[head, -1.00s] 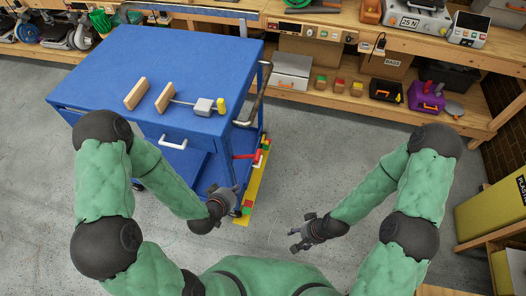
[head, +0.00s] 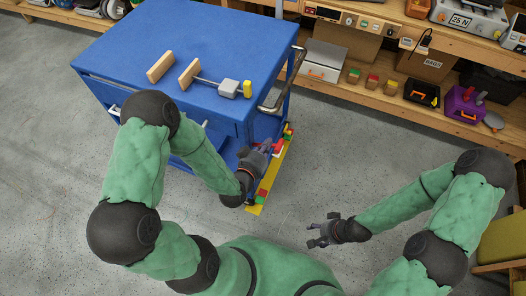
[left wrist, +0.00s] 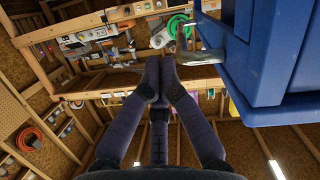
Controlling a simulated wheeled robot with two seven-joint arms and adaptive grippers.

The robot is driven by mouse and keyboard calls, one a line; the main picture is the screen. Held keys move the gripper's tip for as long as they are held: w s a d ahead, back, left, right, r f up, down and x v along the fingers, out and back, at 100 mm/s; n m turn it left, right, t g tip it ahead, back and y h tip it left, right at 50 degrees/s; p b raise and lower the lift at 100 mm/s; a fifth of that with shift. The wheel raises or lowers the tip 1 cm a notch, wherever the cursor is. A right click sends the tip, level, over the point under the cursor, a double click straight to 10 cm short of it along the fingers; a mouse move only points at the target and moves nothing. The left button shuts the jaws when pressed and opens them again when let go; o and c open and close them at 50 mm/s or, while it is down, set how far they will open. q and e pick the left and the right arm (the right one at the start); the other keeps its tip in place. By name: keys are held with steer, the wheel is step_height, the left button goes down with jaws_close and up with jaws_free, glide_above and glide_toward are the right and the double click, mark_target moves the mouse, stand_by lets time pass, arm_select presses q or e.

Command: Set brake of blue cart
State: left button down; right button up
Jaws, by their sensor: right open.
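The blue cart (head: 200,40) stands in front of me, and its blue body fills the right of the left wrist view (left wrist: 270,60). A small red and white part (head: 279,148), perhaps the brake lever, shows low on its right side, partly hidden by my left gripper. My left gripper (head: 265,148) is beside the cart's lower right corner, close to that part; I cannot tell if they touch. Its fingers (left wrist: 158,72) meet at their tips in the wrist view, with nothing visible between them. My right gripper (head: 318,233) is open and empty over the floor.
A yellow strip with coloured blocks (head: 263,188) lies at the cart's right side. A metal handle (head: 284,80) sticks out there. Wooden blocks and a grey tool (head: 228,88) lie on the cart top. A wooden workbench (head: 370,100) runs behind. Floor to the right is clear.

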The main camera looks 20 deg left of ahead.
mark_target(274, 144)
arm_select(q)
steer(key=w+f, duration=0.1)
steer(key=w+d+f+b, duration=0.1)
steer(key=f, duration=0.1)
steer(key=w+f+b, duration=0.1)
steer(key=w+f, duration=0.1)
steer(key=shift+d, duration=0.25)
steer(key=shift+d, duration=0.1)
